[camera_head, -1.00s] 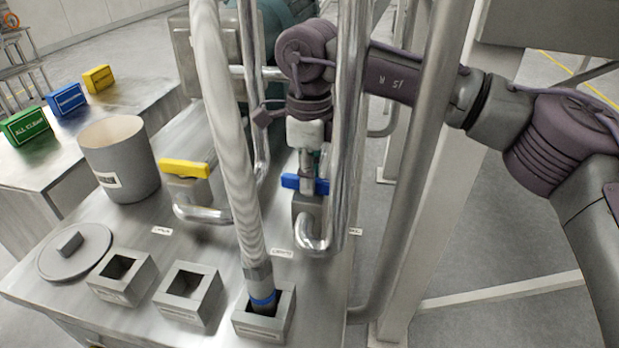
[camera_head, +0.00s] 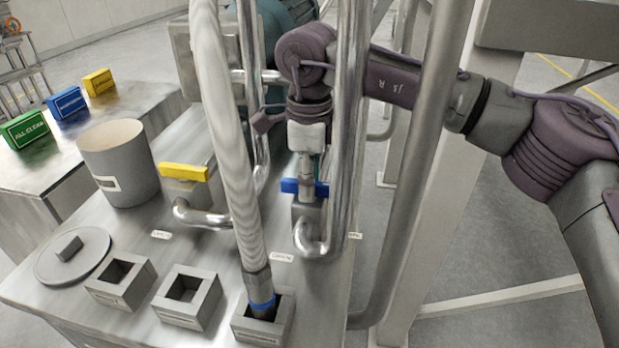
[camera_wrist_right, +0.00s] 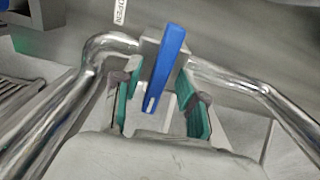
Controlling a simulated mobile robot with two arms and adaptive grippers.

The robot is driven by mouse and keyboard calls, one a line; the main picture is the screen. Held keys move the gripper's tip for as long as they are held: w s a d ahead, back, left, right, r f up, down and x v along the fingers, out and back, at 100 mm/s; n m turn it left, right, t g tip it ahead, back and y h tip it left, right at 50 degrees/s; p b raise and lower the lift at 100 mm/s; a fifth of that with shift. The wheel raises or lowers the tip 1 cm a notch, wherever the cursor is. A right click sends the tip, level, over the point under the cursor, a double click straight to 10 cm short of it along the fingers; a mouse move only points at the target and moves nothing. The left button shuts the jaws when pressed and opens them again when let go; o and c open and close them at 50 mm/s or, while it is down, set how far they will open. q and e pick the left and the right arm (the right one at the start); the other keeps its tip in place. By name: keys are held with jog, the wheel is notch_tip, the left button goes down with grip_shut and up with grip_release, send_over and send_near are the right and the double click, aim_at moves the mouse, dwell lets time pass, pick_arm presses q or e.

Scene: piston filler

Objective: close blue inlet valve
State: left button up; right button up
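The blue inlet valve has a blue bar handle (camera_head: 291,186) on a grey block, with a bent steel pipe below. In the head view the handle lies left to right. My right gripper (camera_head: 307,173) points down over it from above. In the right wrist view the blue handle (camera_wrist_right: 167,65) runs up and down the picture, between the two green-padded fingers of my right gripper (camera_wrist_right: 160,103). The fingers stand apart, with a gap on each side of the handle. My left gripper is in neither view.
A yellow-handled valve (camera_head: 184,172) stands to the left. A pale hose (camera_head: 232,150) runs down into a square socket (camera_head: 262,332) in front. Upright steel pipes (camera_head: 347,120) stand close to my right gripper. A grey bucket (camera_head: 118,165) stands farther left.

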notch_tip(320, 180, up, 12)
dwell(0.6)
